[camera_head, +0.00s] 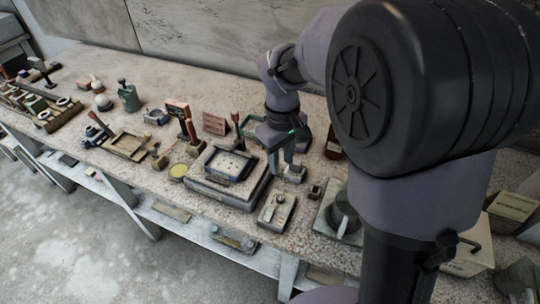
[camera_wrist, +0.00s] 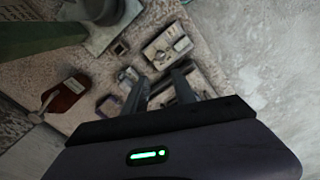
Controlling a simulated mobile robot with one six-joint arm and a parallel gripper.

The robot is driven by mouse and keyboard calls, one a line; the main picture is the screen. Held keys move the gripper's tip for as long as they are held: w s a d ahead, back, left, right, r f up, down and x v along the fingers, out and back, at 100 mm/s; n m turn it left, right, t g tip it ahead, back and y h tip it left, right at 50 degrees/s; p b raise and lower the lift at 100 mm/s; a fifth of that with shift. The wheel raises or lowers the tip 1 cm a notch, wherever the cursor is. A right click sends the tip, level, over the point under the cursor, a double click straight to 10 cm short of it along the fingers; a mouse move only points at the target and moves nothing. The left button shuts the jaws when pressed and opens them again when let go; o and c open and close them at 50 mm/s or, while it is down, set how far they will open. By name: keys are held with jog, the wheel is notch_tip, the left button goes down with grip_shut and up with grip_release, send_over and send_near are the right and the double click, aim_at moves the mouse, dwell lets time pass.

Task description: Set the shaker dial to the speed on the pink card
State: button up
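A pink card (camera_head: 214,124) stands upright behind the bench equipment in the head view; its writing is too small to read. A grey stepped machine (camera_head: 199,190) with a dark-rimmed tray on top, which looks like the shaker, sits in front of it. A small grey box with knobs (camera_head: 277,211) lies to its right; it also shows in the wrist view (camera_wrist: 167,47). I cannot tell which knob is the dial or its setting. My gripper (camera_head: 284,172) points down just right of the machine. In the wrist view my gripper (camera_wrist: 157,79) has its fingers apart, with nothing between them.
Red-handled tools stand near the machine. A grey plate with a dark round object (camera_head: 342,220) is at the right. The bench's front edge is close.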

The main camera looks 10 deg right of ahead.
aim_at(281, 197)
notch_tip(281, 197, down, 16)
jog(key=b, duration=0.6)
jog(key=shift+d+r, duration=0.15)
grip_shut()
